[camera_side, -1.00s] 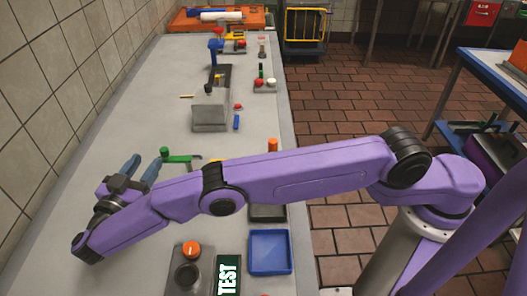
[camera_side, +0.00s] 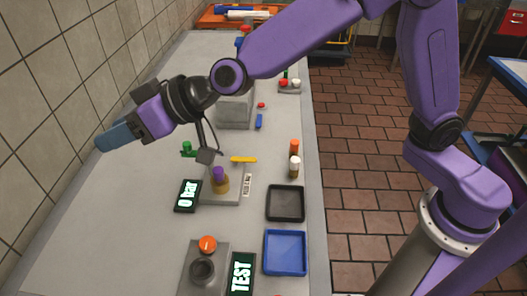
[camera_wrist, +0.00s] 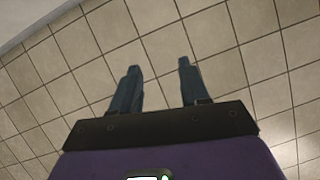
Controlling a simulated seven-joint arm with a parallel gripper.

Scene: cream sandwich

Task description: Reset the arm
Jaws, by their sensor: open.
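My gripper (camera_side: 112,138) is raised above the left part of the counter in the side view and points left toward the tiled wall. Its blue-grey fingers overlap one another in that view. In the wrist view my gripper (camera_wrist: 157,82) shows two fingers spread apart with nothing between them, and wall tiles behind. My purple arm is lifted and bent over the bench.
On the grey counter (camera_side: 110,235) stand a press with a purple-capped vial (camera_side: 220,180), a "0 bar" display (camera_side: 187,196), a black tray (camera_side: 286,203), a blue tray (camera_side: 285,252), an orange-knobbed unit (camera_side: 207,244) and a TEST display (camera_side: 241,274). The tiled wall (camera_side: 60,110) borders the left.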

